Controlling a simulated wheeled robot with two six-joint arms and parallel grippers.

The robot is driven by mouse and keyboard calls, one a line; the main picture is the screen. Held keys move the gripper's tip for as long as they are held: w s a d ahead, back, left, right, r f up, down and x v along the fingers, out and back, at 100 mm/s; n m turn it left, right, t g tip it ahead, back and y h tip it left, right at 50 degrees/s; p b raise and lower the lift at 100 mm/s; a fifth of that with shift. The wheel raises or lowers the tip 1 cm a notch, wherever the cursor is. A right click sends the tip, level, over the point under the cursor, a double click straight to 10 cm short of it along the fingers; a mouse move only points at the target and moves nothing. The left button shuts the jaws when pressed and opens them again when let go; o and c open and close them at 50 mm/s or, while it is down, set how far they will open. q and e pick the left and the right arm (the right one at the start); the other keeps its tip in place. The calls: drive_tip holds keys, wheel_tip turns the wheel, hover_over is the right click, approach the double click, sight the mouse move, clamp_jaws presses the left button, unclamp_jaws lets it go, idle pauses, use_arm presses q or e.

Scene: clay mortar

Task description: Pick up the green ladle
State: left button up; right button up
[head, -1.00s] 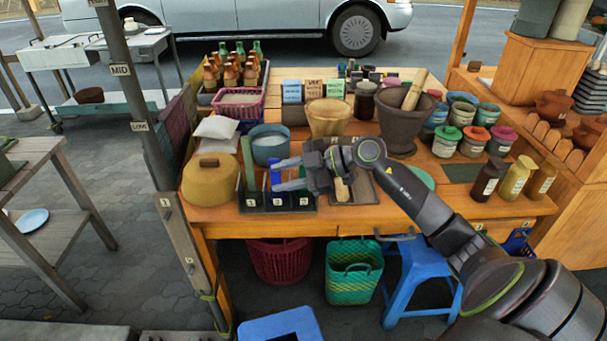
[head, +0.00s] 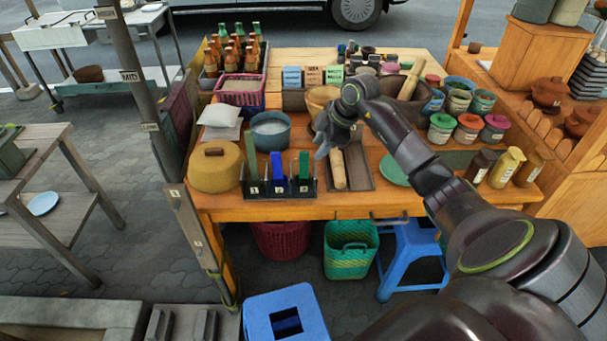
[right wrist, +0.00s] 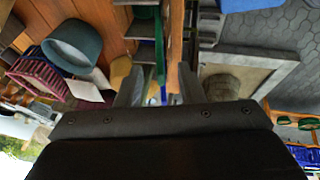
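A dark rack (head: 262,193) with numbered slots stands at the table's front edge in the head view. Upright in it are a dull green piece (head: 250,160) in slot 1, a blue piece (head: 277,170) in slot 2 and a bright green piece (head: 304,166) in slot 3. No ladle bowl shows clearly, so I cannot tell which green piece is the ladle. My right gripper (head: 322,148) hangs above and right of the rack, pointing down. In the right wrist view its two fingers (right wrist: 160,92) are apart, with nothing held; a green strip (right wrist: 160,50) shows beyond them. My left gripper is out of view.
A tray with a wooden pestle-like roller (head: 339,170) lies right of the rack. A yellow lidded pot (head: 215,172) and a blue-grey bowl (head: 270,131) stand left and behind. A large mortar (head: 405,108) stands behind my right arm. A blue stool (head: 412,255) stands below the table.

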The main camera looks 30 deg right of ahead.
sight(305, 168)
drive_tip(key=x, duration=0.2)
drive_tip(key=p+x, duration=0.1)
drive_tip(key=x, duration=0.2)
drive_tip(key=p+x, duration=0.1)
drive_tip(key=x, duration=0.1)
drive_tip(key=shift+w+a+f, duration=0.2)
drive_tip(key=shift+w+a, duration=0.1)
drive_tip(key=shift+a, duration=0.05)
drive_tip(key=shift+w+a+f, duration=0.1)
drive_tip(key=shift+w+f, duration=0.1)
drive_tip(key=shift+f, duration=0.4)
drive_tip(key=shift+c, duration=0.4)
clamp_jaws()
